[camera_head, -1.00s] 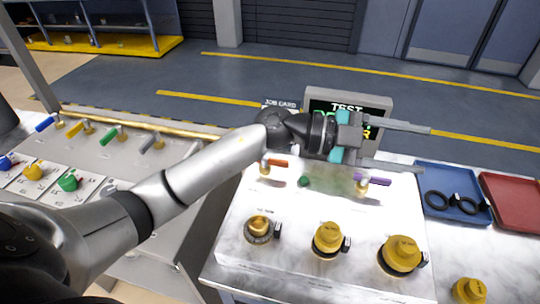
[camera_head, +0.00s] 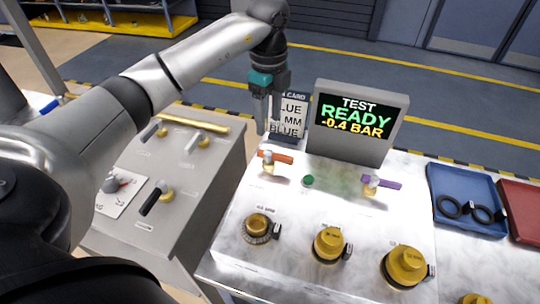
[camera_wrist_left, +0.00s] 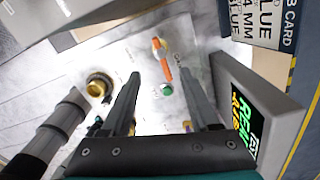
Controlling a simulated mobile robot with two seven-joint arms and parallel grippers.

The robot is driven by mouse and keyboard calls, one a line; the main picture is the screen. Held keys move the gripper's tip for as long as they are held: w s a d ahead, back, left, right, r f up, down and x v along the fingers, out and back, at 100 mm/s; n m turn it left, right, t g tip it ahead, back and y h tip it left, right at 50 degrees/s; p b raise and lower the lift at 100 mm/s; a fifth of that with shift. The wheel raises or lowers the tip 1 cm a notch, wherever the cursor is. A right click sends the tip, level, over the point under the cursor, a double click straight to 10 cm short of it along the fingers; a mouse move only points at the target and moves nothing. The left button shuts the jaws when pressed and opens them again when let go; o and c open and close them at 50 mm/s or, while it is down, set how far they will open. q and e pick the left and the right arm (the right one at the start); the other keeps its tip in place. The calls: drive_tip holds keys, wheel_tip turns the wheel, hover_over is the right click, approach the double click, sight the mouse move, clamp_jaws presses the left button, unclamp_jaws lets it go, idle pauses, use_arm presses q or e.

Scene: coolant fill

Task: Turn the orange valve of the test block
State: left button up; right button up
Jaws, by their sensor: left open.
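The orange valve (camera_head: 275,158) is a small orange lever on a brass fitting at the back left of the white test block (camera_head: 232,205). My left gripper (camera_head: 268,128) points down just above and behind it, beside the job card. It is open and empty. In the left wrist view the orange lever (camera_wrist_left: 162,62) lies ahead of the gripper (camera_wrist_left: 165,85), roughly between the two fingers' lines, apart from both. A green button (camera_head: 308,180) and a purple valve (camera_head: 380,182) sit to its right. My right gripper is out of view.
The test display (camera_head: 358,120) reads "TEST READY -0.4 BAR" and stands close to the right of my left gripper. The job card (camera_head: 290,118) is behind the gripper. Brass caps (camera_head: 330,243) line the block's front. A blue tray (camera_head: 466,200) with black rings is at right.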

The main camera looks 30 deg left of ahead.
sight(269, 152)
use_arm(q)
wheel_tip(269, 152, down, 13)
drive_tip(key=shift+b, duration=0.5)
drive_tip(key=shift+c, duration=0.3)
clamp_jaws()
